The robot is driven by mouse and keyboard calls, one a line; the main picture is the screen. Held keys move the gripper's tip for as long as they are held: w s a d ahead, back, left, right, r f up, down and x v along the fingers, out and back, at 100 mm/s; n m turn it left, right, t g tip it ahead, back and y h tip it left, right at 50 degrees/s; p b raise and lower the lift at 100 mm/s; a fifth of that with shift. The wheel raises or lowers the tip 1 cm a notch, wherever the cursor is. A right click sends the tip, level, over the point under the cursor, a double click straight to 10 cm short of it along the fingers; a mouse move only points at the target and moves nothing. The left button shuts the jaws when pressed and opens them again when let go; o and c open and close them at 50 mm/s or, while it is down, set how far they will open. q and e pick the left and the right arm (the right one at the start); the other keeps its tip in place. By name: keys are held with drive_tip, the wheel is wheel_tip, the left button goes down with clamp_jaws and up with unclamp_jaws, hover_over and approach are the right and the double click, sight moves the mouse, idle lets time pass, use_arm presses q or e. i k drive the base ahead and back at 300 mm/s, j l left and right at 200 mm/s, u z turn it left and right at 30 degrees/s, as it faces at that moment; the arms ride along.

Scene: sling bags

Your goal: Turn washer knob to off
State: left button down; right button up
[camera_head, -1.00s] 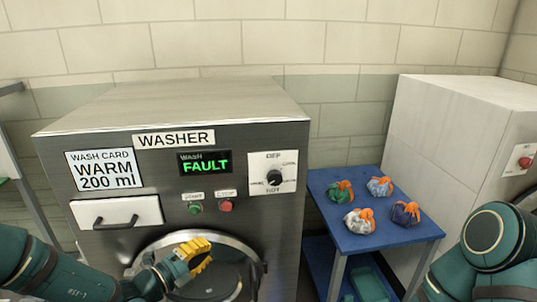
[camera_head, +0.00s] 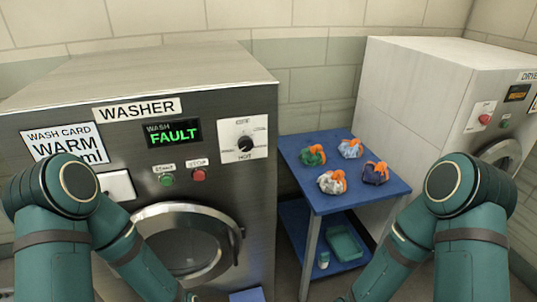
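The washer (camera_head: 140,82) is a grey steel machine on the left. Its knob (camera_head: 244,143) is a black dial on a white plate at the upper right of the front, with OFF printed above and HOT below. The pointer's exact setting is too small to tell. The display (camera_head: 174,133) reads WASH FAULT in green. A green start button (camera_head: 167,180) and a red stop button (camera_head: 199,174) sit below it. Both my arms show, reaching down out of the bottom of the picture, so neither gripper is in view. Nothing of mine touches the knob.
A blue table (camera_head: 318,198) stands right of the washer with several tied bags, including a white one (camera_head: 332,182). Its lower shelf holds a teal tray (camera_head: 344,243). A white dryer (camera_head: 425,110) stands at the right. The round washer door (camera_head: 190,245) appears shut.

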sight(246, 143)
drive_tip(key=j+z, duration=0.2)
drive_tip(key=j, duration=0.25)
drive_tip(key=j+z, duration=0.2)
drive_tip(key=j, duration=0.25)
drive_tip(key=k+j+z, duration=0.2)
drive_tip(key=j, duration=0.25)
drive_tip(key=j+z, duration=0.2)
drive_tip(key=j, duration=0.25)
drive_tip(key=k+j+z, duration=0.2)
drive_tip(key=j, duration=0.2)
drive_tip(key=k, duration=0.65)
